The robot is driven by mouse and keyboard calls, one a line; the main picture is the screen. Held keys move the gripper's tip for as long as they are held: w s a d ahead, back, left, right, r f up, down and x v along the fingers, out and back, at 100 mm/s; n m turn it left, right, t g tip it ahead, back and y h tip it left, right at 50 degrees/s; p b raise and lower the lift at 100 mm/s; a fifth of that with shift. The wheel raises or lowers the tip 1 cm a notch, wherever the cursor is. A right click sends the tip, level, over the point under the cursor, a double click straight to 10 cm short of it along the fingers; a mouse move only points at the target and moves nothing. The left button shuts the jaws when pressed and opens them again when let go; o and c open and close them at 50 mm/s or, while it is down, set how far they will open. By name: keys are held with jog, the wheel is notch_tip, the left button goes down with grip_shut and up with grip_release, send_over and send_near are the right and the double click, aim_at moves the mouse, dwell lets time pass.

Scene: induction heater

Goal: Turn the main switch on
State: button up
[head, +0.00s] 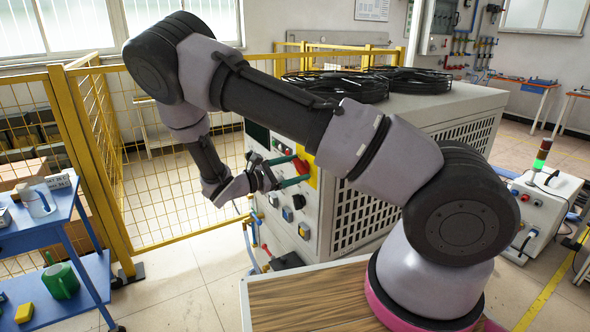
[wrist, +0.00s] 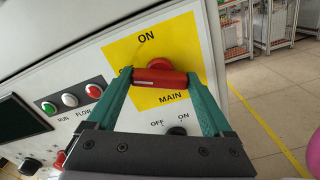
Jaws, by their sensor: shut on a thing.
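The main switch is a red rotary handle (wrist: 160,77) on a yellow plate (wrist: 120,50) marked ON above and MAIN below. In the wrist view the handle's bar lies crosswise, nearly level in the picture. My gripper (wrist: 158,82) has its two green fingers at the two ends of this bar and is shut on it. In the head view the red handle (head: 301,164) is on the front panel of the heater cabinet (head: 340,215), with my gripper (head: 288,173) at it. The handle's mount is partly hidden behind the bar.
Below the plate is a small black OFF/ON knob (wrist: 177,131). Left of it are green, white and red buttons (wrist: 70,100). A yellow mesh fence (head: 60,100) and blue cart (head: 45,235) stand to the left.

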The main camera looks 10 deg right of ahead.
jog(key=m, duration=0.6)
jog(key=shift+m, duration=0.3)
dwell(0.4)
jog(key=o, duration=1.1)
jog(key=shift+o, duration=0.2)
jog(key=v, duration=1.1)
